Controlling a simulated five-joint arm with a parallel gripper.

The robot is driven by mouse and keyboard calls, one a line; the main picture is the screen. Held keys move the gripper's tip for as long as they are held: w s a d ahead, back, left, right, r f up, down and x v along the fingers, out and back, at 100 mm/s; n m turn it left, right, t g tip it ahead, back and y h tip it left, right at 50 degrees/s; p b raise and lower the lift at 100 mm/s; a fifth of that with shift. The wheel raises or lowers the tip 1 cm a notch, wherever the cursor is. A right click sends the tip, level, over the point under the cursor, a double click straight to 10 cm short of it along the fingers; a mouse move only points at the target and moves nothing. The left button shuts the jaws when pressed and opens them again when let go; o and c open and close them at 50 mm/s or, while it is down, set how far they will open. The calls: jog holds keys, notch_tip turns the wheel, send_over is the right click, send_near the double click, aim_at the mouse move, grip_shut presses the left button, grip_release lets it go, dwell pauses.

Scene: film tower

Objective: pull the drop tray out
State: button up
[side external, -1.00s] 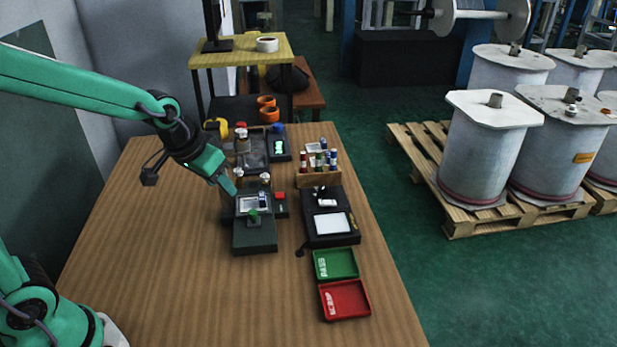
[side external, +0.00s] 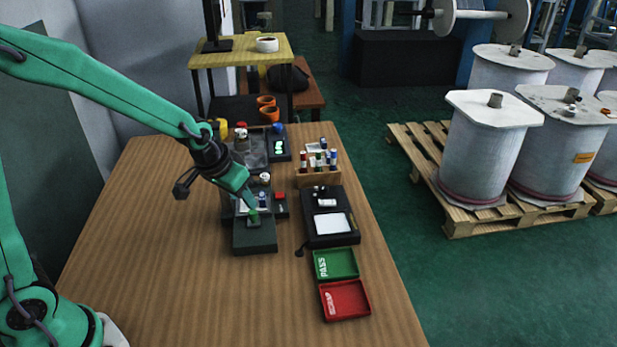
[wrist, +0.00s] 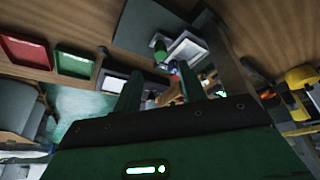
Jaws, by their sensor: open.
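The drop tray (side external: 255,240) is a dark, flat block at the front of the small test device on the table, with a green knob (side external: 253,216) on it. In the wrist view the tray (wrist: 135,32) is a dark slab, and its green knob (wrist: 160,50) stands just beyond my fingertips. My gripper (side external: 250,203) is just above and behind the knob, pointing down at a slant. In the wrist view my gripper (wrist: 160,74) has its two fingers apart, with nothing clearly held between them. My gripper hides part of the device.
A black scale (side external: 330,222) stands to the right. A green PASS tray (side external: 336,264) and a red tray (side external: 345,300) lie in front of it. A wooden rack (side external: 318,177) with small bottles is behind. The table's left and front are bare.

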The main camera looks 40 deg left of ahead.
aim_at(253, 212)
jog(key=shift+x, duration=3.25)
grip_shut()
